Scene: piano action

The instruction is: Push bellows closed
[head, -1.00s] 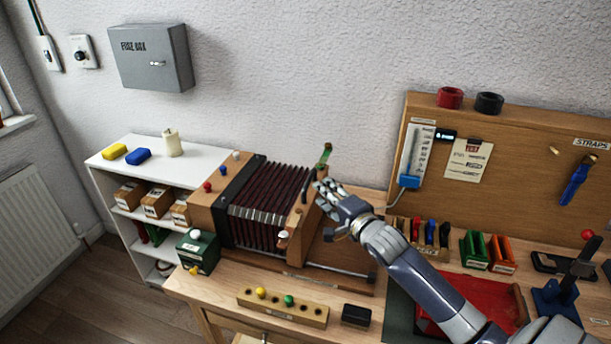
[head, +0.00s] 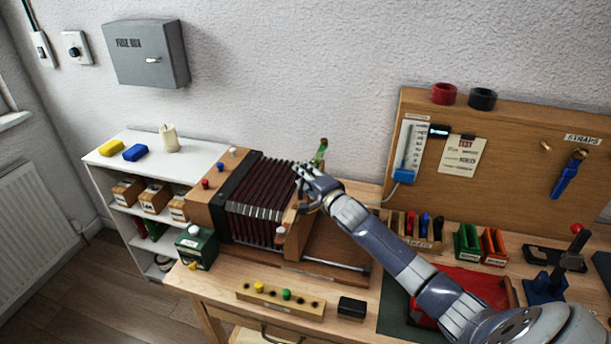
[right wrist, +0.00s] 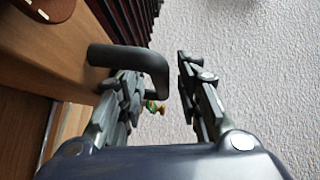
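The bellows (head: 262,200), dark red with black folds, stands on the wooden bench between a fixed wooden block (head: 203,207) at left and a wooden end board (head: 296,225) at right. Its folds are still spread apart. My right gripper (head: 304,181) is at the top of the end board. In the right wrist view, a dark curved handle (right wrist: 135,58) on the board reaches between the fingers of my right gripper (right wrist: 158,74). The fingers are apart, with a gap showing on the handle's right side. Finger contact with the handle cannot be told. My left gripper is out of view.
Right of the end board is a bare wooden bed with a rail (head: 330,262). A green box (head: 196,247), a peg strip (head: 280,302) and a black block (head: 352,307) stand in front. A tool board (head: 500,150) stands at the right rear.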

